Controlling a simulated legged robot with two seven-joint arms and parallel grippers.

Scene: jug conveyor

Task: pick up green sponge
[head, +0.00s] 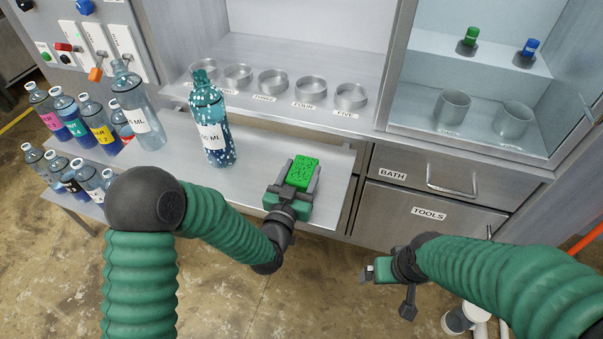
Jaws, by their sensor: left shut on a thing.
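A bright green sponge (302,172) is on the metal table (258,150) near its right end. My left gripper (299,177) has its two dark fingers on either side of the sponge and is shut on it. Whether the sponge touches the table or is slightly above it, I cannot tell. My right gripper (386,285) hangs at the lower right, in front of the drawers and away from the sponge. Its fingers are seen at an angle, and their opening is unclear.
A speckled bottle (210,125) stands left of the sponge. Several labelled bottles (80,125) crowd the table's left end. Metal cups (273,82) line the shelf behind. Drawers marked BATH (450,177) and TOOLS (425,213) are at right. Table between speckled bottle and sponge is clear.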

